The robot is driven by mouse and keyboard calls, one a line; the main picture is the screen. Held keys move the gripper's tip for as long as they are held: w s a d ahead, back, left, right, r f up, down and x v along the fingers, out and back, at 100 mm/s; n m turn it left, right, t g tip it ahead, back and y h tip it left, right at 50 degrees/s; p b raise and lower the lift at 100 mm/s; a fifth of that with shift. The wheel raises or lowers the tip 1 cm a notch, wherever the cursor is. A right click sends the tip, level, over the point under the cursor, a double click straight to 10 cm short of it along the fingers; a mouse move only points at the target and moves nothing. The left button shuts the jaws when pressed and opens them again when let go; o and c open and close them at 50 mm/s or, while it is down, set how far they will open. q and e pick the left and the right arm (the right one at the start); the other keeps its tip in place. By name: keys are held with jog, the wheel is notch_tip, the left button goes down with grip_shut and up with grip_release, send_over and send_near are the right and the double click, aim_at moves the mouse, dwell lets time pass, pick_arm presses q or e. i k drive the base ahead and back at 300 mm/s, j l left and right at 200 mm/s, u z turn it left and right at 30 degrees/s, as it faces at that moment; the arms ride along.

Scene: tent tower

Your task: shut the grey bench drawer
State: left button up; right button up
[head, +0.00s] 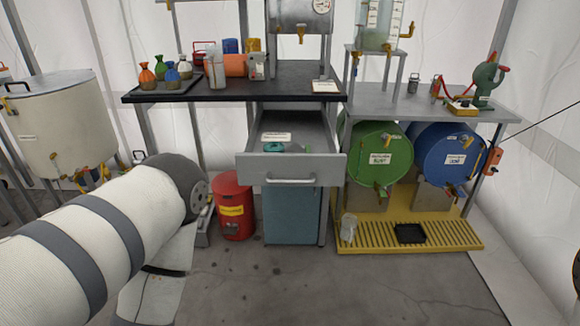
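The grey bench drawer (290,171) is under the dark bench top and stands pulled open toward me. Its front has a light horizontal bar handle (291,181). Inside lie a teal coiled item (284,147) and a white label or card (276,136). My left arm comes in from the lower left and is apart from the drawer front. Its gripper is not visible in the head view. My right gripper is not in view.
The dark bench top (300,82) holds flasks and small containers. A red canister (234,204) stands left of the teal cabinet (290,217). Green (381,154) and blue (450,158) drums sit over a yellow grated tray (372,240). The floor in front is clear.

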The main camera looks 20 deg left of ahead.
aim_at(307, 122)
jog(key=i+j+u, duration=0.2)
jog(key=i, duration=0.2)
jog(key=i+j+u, duration=0.15)
jog(key=i, duration=0.25)
jog(key=i+j+u, duration=0.2)
jog(key=i, duration=0.25)
jog(key=z, duration=1.25)
jog(key=u, duration=1.05)
jog(key=k+j, duration=0.1)
jog(key=k, duration=0.2)
jog(key=k+j+u, duration=0.1)
jog(key=k, duration=0.25)
